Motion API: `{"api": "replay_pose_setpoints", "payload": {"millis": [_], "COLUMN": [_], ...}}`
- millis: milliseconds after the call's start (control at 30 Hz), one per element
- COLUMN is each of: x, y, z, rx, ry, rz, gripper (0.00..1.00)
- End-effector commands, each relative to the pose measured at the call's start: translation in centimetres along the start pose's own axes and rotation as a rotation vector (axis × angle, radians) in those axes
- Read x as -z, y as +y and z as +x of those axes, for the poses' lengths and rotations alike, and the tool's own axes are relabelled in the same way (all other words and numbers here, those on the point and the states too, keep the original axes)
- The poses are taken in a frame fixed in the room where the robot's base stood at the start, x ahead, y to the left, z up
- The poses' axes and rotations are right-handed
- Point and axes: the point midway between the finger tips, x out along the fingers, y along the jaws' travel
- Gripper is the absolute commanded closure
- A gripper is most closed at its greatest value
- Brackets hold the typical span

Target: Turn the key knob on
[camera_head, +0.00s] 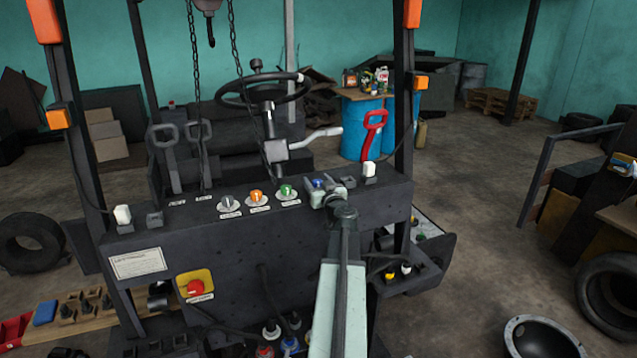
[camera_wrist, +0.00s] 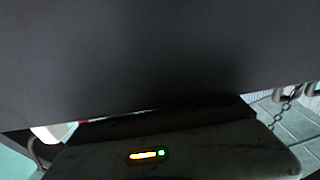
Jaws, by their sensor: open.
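A dark control panel (camera_head: 190,215) carries a row of knobs: a grey knob (camera_head: 227,201), an orange knob (camera_head: 257,197), a green knob (camera_head: 287,191) and a blue knob (camera_head: 319,183). Their labels are too small to read, so I cannot tell by label which is the key knob. My gripper (camera_head: 320,186) is open at the blue knob, its pale fingers seeming to lie on either side of it. I cannot tell whether they touch it. The wrist view shows no knob; a dark surface fills most of it.
A red emergency button (camera_head: 195,287) on a yellow plate is on the panel's front. White switches (camera_head: 369,170) stand at the panel's ends. A steering wheel (camera_head: 263,91) and a red lever (camera_head: 373,130) rise behind. An indicator glowing orange and green (camera_wrist: 148,155) shows in the wrist view.

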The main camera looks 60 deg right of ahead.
Motion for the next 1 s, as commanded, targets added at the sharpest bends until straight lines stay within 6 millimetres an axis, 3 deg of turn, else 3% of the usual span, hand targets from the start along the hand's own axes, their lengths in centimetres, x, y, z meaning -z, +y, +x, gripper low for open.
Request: {"api": "replay_pose_setpoints", "payload": {"millis": [67, 200, 267, 467, 800, 1000], "x": [0.0, 0.0, 0.0, 0.0, 0.0, 0.01], "y": [0.02, 0.05, 0.05, -0.06, -0.05, 0.13], "z": [-0.04, -0.05, -0.06, -0.1, 0.06, -0.03], "rx": [0.0, -0.001, -0.001, -0.049, -0.39, -0.49], "ry": [0.0, 0.0, 0.0, 0.0, 0.0, 0.0], "rz": [0.0, 0.0, 0.0, 0.0, 0.0, 0.0], "gripper": [0.5, 0.89, 1.0, 1.0, 1.0, 1.0]}}
